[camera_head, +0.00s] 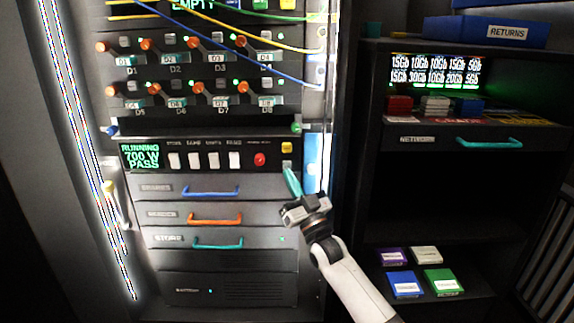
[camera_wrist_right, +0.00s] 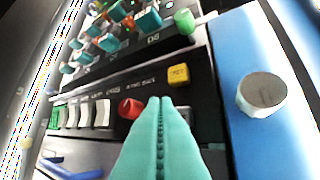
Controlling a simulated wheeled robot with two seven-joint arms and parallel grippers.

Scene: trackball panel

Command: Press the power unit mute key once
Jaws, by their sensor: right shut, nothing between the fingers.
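The power unit (camera_head: 205,172) is a black panel in the rack, with a green display reading "RUNNING 700 W PASS", several white switches and a red knob (camera_head: 260,159). A small yellow key (camera_head: 286,147) sits at its right end and also shows in the right wrist view (camera_wrist_right: 178,75); its lettering is too small to read surely. My right gripper (camera_head: 290,176) has teal fingers, shut and empty, pointing up at the panel just below the yellow key. In the right wrist view the fingertips (camera_wrist_right: 161,100) appear below and left of the key, with a small gap. My left gripper is not in view.
Rows of orange-handled switches are above the unit, with yellow and blue cables (camera_head: 240,62) hanging across. Drawers with blue, orange and teal handles (camera_head: 217,244) lie below. A blue panel with a pale knob (camera_wrist_right: 262,94) is right of the key. A dark shelf (camera_head: 450,190) stands at right.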

